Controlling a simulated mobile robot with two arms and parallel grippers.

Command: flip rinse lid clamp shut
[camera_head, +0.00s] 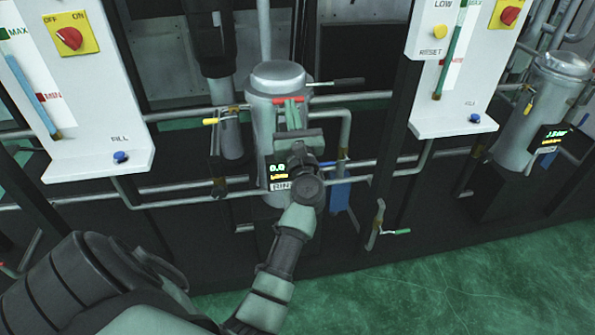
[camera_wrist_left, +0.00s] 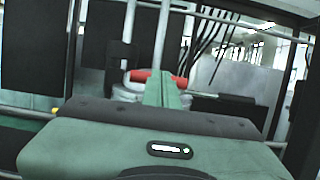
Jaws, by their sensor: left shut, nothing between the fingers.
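A grey metal canister (camera_head: 262,115) with a domed lid (camera_head: 277,72) stands in the middle of the head view. A red handle (camera_head: 287,100) crosses its front just below the lid. The same red handle (camera_wrist_left: 139,76) shows in the left wrist view, partly behind my fingers. My left gripper (camera_head: 293,103) is shut and empty, its fingertips at the red handle; I cannot tell whether they touch it. In the left wrist view the shut fingers (camera_wrist_left: 167,80) point at the canister top. A dark lever (camera_head: 348,82) sticks out right of the lid. My right gripper is out of view.
A yellow-handled valve (camera_head: 211,121) sits left of the canister. A small display (camera_head: 278,172) is on its front, beside my wrist. White control panels (camera_head: 83,90) and (camera_head: 460,70) flank it. Pipes run across. A green-handled valve (camera_head: 397,232) is low at right. Green floor is clear in front.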

